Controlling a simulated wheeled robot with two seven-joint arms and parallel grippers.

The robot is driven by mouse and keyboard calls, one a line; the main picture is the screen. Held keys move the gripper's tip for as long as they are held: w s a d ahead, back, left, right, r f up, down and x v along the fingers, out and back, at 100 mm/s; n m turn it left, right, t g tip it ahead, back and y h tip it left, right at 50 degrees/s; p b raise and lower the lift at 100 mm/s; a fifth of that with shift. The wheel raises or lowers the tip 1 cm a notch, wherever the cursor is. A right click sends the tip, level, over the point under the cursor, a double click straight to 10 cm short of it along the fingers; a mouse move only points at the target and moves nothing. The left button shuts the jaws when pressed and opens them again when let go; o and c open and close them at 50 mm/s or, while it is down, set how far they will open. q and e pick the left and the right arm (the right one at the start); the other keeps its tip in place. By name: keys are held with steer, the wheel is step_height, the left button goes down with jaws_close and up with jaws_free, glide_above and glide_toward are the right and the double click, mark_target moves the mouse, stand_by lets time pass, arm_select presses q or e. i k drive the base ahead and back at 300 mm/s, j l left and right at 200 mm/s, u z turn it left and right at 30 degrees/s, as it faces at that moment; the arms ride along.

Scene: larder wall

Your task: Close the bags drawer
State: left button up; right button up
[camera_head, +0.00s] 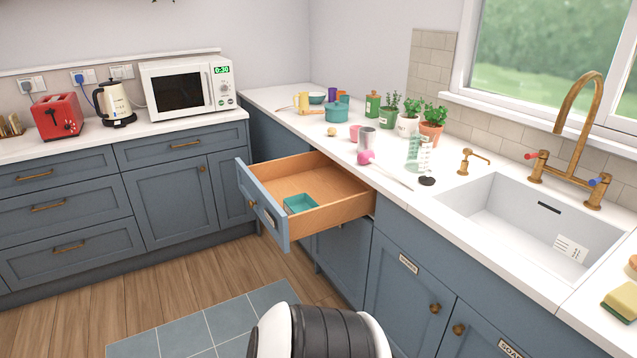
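A blue-fronted wooden drawer (262,205) stands pulled well out from under the right-hand counter, near the corner. Its front has a brass handle and a small label, too small to read. A teal open box (300,203) lies inside it near the front; the rest of the drawer floor looks bare. No gripper shows in this view. A white and black part of my own body is at the bottom edge, apart from the drawer in the picture.
The counter (260,95) above holds several pots, cups and plants, with a pink-headed utensil (366,157) near its edge. A white sink (500,215) is at right. Blue cabinets stand at left. The wooden floor (150,290) and grey-blue mat (200,325) look clear.

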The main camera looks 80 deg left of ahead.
mark_target(341, 197)
steer(key=u, duration=3.15)
